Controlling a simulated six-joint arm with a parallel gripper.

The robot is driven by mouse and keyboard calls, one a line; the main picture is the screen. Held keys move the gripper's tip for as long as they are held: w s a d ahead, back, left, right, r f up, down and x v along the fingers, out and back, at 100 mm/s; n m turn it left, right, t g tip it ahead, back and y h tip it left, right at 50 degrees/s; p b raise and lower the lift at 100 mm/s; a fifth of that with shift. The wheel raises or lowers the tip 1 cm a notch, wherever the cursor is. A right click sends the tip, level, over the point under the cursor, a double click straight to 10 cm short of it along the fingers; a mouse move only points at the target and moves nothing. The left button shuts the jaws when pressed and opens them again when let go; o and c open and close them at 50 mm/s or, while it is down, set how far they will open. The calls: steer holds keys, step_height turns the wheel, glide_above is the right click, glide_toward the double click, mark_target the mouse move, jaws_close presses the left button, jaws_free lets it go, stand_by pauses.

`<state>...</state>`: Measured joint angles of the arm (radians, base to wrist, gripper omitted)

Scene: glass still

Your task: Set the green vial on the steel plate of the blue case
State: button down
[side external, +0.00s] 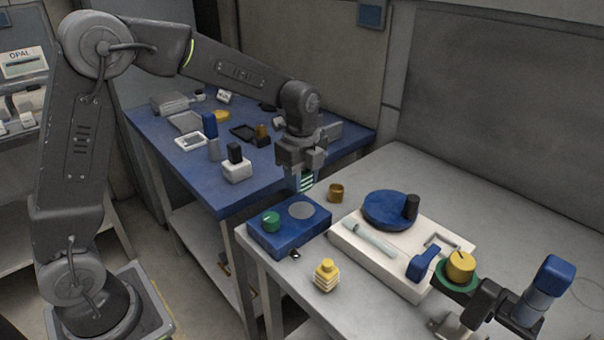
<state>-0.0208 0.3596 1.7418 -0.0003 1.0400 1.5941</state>
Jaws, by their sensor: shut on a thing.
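The blue case (262,243) sits on the near-left corner of the grey table. Its round steel plate (301,211) is bare and faces up, and a green knob (270,220) stands on the case to the left of the plate. My gripper (302,178) points down above the back right part of the case. It is shut on the green vial (307,184), which shows as green and pale bands between and below the fingers. The vial appears upright and above the plate, with a gap between them. Part of the vial is hidden by the fingers.
A small brown jar (336,193) stands right of the case. A yellow ribbed bottle (326,276) stands in front. A white unit (385,268) with a blue disc (388,208) lies to the right. Behind, a blue-topped bench (190,172) holds several small items.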

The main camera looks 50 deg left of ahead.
mark_target(302, 210)
steer(key=shift+f, duration=2.5)
steer(key=shift+f, duration=0.45)
steer(key=c, duration=0.7)
jaws_free()
steer(key=shift+o, duration=0.2)
step_height(302, 210, up, 14)
steer(key=shift+f, duration=0.1)
